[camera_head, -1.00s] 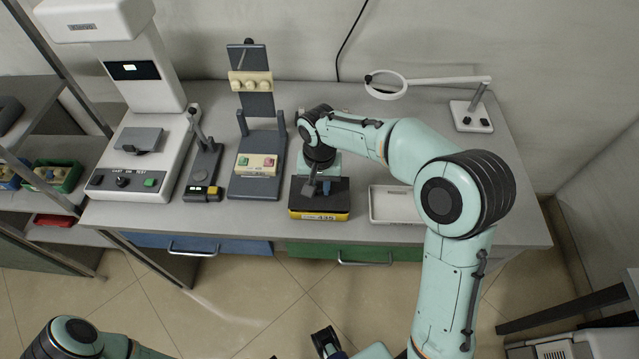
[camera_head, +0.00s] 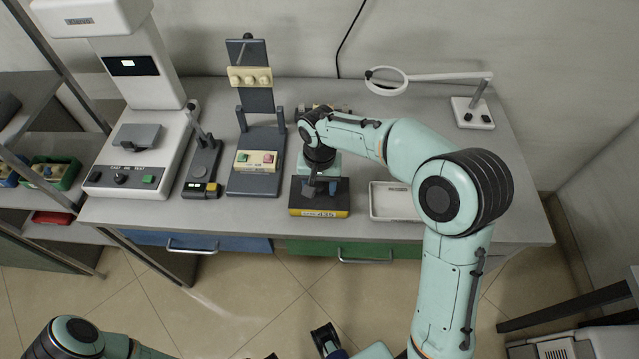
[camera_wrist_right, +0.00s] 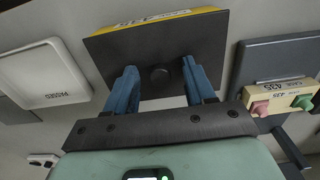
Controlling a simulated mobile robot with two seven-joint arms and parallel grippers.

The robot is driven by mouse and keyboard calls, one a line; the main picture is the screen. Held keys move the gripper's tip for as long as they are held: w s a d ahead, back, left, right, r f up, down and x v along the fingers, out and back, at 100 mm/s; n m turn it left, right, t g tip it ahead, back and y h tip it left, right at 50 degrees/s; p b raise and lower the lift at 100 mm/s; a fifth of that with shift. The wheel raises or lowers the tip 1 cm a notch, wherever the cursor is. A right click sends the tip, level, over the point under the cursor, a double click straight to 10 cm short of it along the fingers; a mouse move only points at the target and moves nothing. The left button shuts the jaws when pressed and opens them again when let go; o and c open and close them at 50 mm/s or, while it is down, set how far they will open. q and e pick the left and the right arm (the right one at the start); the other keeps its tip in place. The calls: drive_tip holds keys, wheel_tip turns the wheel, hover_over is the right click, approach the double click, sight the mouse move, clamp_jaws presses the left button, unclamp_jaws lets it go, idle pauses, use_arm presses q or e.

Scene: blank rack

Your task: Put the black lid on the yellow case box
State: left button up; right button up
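The yellow case box (camera_head: 320,213) stands near the front edge of the bench. My right gripper (camera_head: 320,188) is over the lid. Whether the lid is fully seated is hard to see. My left gripper is not clearly visible.
A white tray (camera_head: 378,214) stands just right of the box. A dark stand with a labelled two-button block (camera_head: 256,188) is on its left, beside a small lever device (camera_head: 203,170) and a white tester (camera_head: 125,178). A magnifier lamp (camera_head: 470,114) stands at the back right.

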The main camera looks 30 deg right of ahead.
sight(319, 188)
wheel_tip(319, 188, up, 13)
drive_tip(key=p, duration=0.2)
drive_tip(key=shift+r, duration=0.2)
idle(0.8)
